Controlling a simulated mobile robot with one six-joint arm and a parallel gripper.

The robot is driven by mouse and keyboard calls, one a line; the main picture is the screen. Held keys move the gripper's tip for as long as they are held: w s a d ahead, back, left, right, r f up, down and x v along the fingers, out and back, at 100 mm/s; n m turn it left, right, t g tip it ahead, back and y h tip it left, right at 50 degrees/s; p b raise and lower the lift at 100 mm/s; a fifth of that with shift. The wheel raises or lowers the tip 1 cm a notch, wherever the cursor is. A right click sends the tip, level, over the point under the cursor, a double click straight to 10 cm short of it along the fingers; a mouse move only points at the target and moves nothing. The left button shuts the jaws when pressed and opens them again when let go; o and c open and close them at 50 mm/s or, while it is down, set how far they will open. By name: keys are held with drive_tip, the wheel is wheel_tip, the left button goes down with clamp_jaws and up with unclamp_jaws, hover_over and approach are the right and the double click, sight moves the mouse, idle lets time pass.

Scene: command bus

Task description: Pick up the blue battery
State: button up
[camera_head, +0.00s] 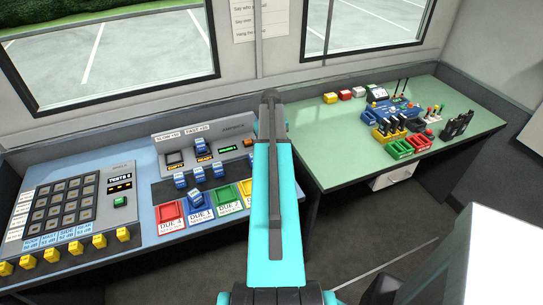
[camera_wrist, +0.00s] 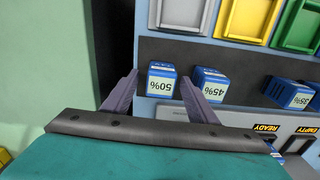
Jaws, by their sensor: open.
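Several blue batteries with white percent labels are in view, so I cannot tell which one the task means. In the wrist view, a blue battery marked 50% (camera_wrist: 161,84) stands between the two fingertips of my gripper (camera_wrist: 161,77), which is open. Whether the fingers touch it I cannot tell. A blue battery marked 45% (camera_wrist: 212,84) stands just right of the right finger, and one marked 35% (camera_wrist: 291,95) is further right. In the head view, other blue batteries (camera_head: 180,181) stand on the dark strip. My arm hides my gripper there.
Coloured trays line the strip, among them a red tray (camera_head: 170,212), a yellow tray (camera_wrist: 248,16) and a green tray (camera_wrist: 300,24). A grey panel (camera_head: 236,133) with a READY slot (camera_head: 203,154) stands behind. A green table (camera_head: 340,160) with coloured bins is to the right.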

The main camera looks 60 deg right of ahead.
drive_tip(key=shift+c, duration=0.4)
drive_tip(key=c, duration=1.2)
drive_tip(key=shift+o, duration=0.2)
drive_tip(key=shift+r, duration=0.1)
